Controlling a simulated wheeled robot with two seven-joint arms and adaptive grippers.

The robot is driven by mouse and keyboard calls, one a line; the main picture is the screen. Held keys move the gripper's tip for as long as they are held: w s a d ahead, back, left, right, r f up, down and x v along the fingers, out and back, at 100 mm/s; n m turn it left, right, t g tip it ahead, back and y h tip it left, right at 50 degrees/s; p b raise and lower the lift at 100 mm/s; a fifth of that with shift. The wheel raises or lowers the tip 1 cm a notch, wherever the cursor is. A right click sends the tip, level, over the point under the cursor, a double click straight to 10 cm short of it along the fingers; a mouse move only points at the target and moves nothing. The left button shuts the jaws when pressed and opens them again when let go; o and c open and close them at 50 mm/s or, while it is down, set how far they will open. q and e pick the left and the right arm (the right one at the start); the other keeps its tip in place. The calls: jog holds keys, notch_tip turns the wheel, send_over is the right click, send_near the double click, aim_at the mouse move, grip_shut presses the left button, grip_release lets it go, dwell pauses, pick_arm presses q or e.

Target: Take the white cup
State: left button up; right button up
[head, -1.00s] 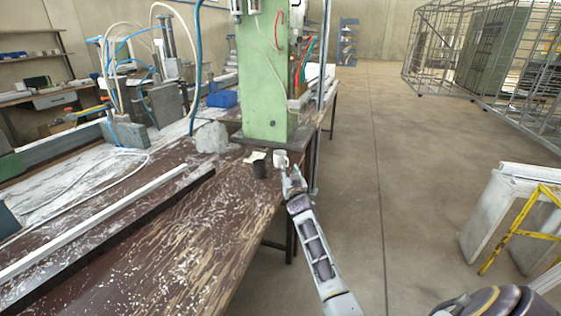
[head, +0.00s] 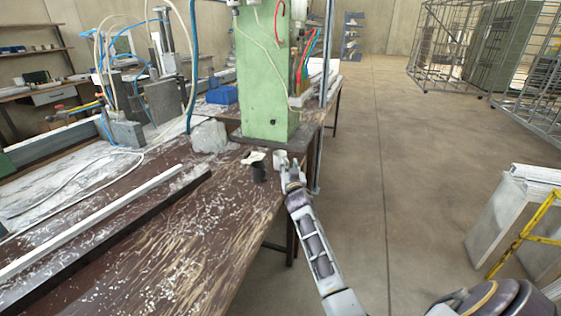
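The small white cup (head: 279,157) stands upright near the right edge of the brown, scratched bench, close to the foot of the green column. My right gripper (head: 289,169) reaches in from the lower right and is right at the cup, on its near right side. It covers part of the cup. The fingers are small in this view, so I cannot tell whether they touch the cup or stand apart from it. My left gripper is not in view.
A dark cup (head: 259,171) stands just left of the white cup, with a cream-coloured item (head: 252,157) behind it. The green column (head: 265,85) rises close behind. Open floor lies right of the bench.

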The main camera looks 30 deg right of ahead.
jog(key=shift+r, duration=0.15)
jog(key=c, duration=0.6)
grip_shut()
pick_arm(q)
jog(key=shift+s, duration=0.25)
